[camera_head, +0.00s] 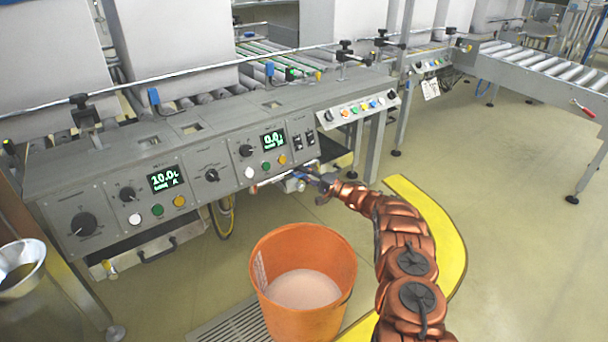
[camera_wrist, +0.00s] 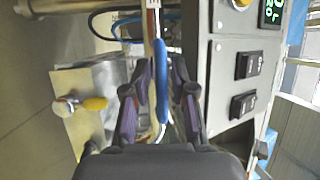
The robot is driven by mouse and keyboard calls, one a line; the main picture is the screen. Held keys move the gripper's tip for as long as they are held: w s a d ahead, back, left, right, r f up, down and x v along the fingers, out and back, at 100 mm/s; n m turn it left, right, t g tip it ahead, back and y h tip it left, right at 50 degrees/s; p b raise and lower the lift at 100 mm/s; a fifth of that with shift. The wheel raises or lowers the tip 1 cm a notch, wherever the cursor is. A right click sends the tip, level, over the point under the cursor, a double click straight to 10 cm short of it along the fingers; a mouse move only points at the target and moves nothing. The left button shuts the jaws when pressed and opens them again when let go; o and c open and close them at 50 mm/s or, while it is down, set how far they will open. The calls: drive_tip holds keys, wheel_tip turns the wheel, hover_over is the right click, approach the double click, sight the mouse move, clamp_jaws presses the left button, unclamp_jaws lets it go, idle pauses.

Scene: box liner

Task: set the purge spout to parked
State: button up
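A pale pipe assembly with blue parts (camera_head: 292,183) sits under the front edge of the grey console; it may be the purge spout, but no label is readable. In the wrist view a long blue handle (camera_wrist: 161,82) runs between the fingers of my gripper (camera_wrist: 162,75). The fingers stand apart on either side of the handle, with visible gaps. In the head view my gripper (camera_head: 327,180) is at the right end of the pipe assembly, small and partly hidden by my wrist. The spout's outlet and position cannot be made out.
An orange bucket (camera_head: 304,262) with pale contents stands on the floor in front of the console (camera_head: 215,172). Two dark rocker switches (camera_wrist: 246,84) are close to the right of my gripper. A yellow floor band (camera_head: 440,222) curves behind my arm. Open floor lies to the right.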

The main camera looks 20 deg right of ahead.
drive_tip(key=shift+o, duration=0.6)
drive_tip(key=shift+d, duration=0.35)
drive_tip(key=shift+s, duration=0.1)
drive_tip(key=shift+s+d, duration=0.25)
drive_tip(key=shift+d, duration=0.05)
drive_tip(key=v, duration=1.1)
drive_tip(key=shift+s, duration=0.15)
